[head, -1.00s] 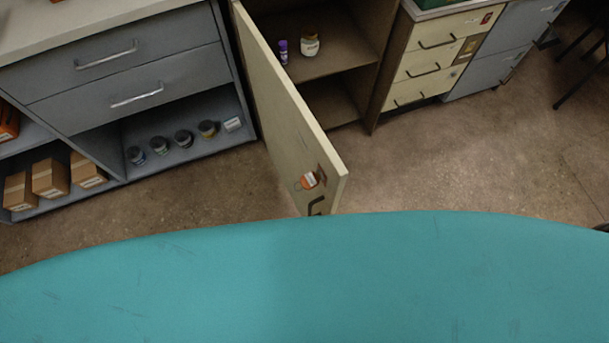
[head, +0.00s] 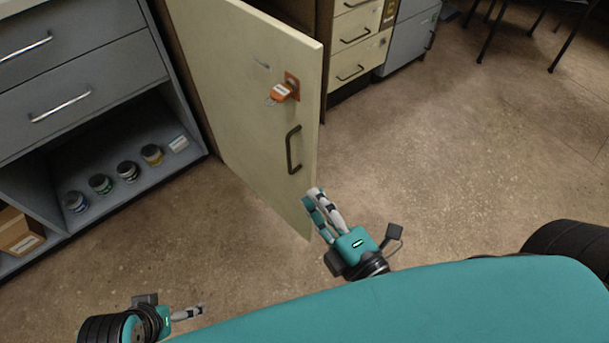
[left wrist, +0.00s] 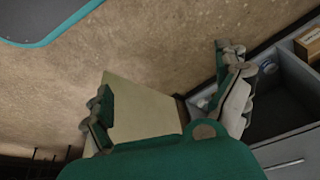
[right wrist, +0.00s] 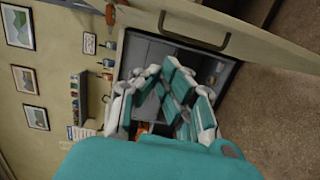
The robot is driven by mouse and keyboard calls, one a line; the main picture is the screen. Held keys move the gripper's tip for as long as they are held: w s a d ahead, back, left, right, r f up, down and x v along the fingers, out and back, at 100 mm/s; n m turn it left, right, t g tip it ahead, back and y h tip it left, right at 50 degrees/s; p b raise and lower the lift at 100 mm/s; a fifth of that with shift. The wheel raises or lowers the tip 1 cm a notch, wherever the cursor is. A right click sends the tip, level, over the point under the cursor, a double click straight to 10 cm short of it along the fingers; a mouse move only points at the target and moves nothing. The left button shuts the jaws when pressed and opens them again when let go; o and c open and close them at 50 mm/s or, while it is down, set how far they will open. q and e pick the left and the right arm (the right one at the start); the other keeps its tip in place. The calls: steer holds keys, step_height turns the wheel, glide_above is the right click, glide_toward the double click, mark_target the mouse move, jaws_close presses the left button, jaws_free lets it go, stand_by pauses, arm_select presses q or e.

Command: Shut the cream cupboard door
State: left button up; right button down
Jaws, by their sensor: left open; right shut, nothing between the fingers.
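The cream cupboard door (head: 235,85) stands open, swung out toward me, with its outer face in view. It has a dark bar handle (head: 293,150) and an orange tag with a ring (head: 281,92) near its free edge. My right gripper (head: 313,194) is shut and empty, just below the handle by the free edge; I cannot tell whether it touches. In the right wrist view the door (right wrist: 255,40) crosses the top right, past the fingers. My left gripper (head: 202,312) is open and empty, low and away from the door. The left wrist view shows the door (left wrist: 145,100) between its spread fingers.
Grey drawers (head: 60,60) stand left of the door, above a shelf with several jars (head: 128,171) and a cardboard box (head: 18,232). A cream drawer unit (head: 355,45) stands right of the cupboard. Chair legs (head: 520,30) are at the back right. The floor right of the door is clear.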

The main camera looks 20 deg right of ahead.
steer(key=r, duration=0.1)
arm_select(q)
steer(key=s+p+x, duration=0.1)
steer(key=p+x, duration=0.2)
steer(key=x, duration=0.4)
steer(key=shift+f+g, duration=0.3)
steer(key=shift+f, duration=0.05)
arm_select(e)
glide_above(306, 145)
steer(key=s+a, duration=0.2)
steer(key=s, duration=0.2)
steer(key=shift+d+r, duration=0.1)
steer(key=shift+d, duration=0.1)
arm_select(q)
steer(key=shift+w+d, duration=0.1)
arm_select(e)
steer(key=shift+d, duration=0.1)
